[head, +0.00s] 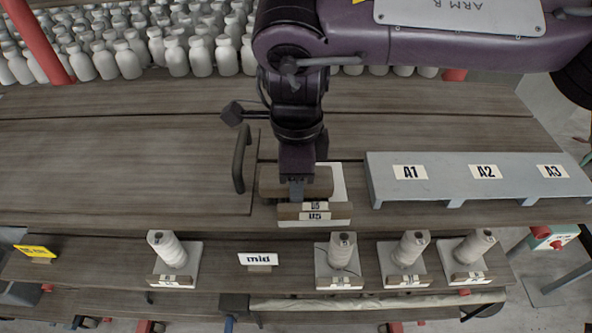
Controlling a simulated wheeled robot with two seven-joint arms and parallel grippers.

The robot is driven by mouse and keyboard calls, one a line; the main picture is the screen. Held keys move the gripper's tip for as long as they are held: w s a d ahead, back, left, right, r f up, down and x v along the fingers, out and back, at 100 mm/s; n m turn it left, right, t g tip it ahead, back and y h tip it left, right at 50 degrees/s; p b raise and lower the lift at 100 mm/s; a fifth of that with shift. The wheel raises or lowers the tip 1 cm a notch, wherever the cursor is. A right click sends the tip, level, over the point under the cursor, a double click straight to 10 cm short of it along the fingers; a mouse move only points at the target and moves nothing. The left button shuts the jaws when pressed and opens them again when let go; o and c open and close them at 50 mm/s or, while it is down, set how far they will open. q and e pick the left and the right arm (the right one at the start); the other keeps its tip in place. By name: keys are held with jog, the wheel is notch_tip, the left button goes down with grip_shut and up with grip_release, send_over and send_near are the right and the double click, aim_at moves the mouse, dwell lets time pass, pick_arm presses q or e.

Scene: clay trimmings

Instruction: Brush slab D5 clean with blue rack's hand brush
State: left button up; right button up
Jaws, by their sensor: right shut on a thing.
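Slab D5 (341,186) is a pale slab with a brown label strip at its front, lying on the upper wooden shelf at the middle of the head view. The label seems to read D5. My right gripper (297,187) reaches down over the slab from above and is shut on a brown block, which looks like the hand brush (320,184). The brush covers much of the slab's top. Its bristles are hidden, so I cannot tell whether they touch the slab. Any trimmings on the slab are too small or covered to see. My left gripper is not in view.
A grey-blue rack (450,190) labelled A1, A2, A3 stands right of the slab. A dark curved handle (241,160) rises just left. Several slabs bearing white cones (172,252) line the lower shelf with a "mid" sign (258,260). White bottles (127,60) crowd the back. The shelf's left is clear.

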jog(key=shift+d, duration=3)
jog(key=shift+a, duration=3.2)
jog(key=shift+d, duration=3.25)
jog(key=shift+a, duration=3.25)
jog(key=shift+d+r, duration=0.25)
jog(key=shift+r, duration=0.15)
jog(key=shift+a+r, duration=0.1)
jog(key=shift+r, duration=2.55)
jog(key=shift+r, duration=1.55)
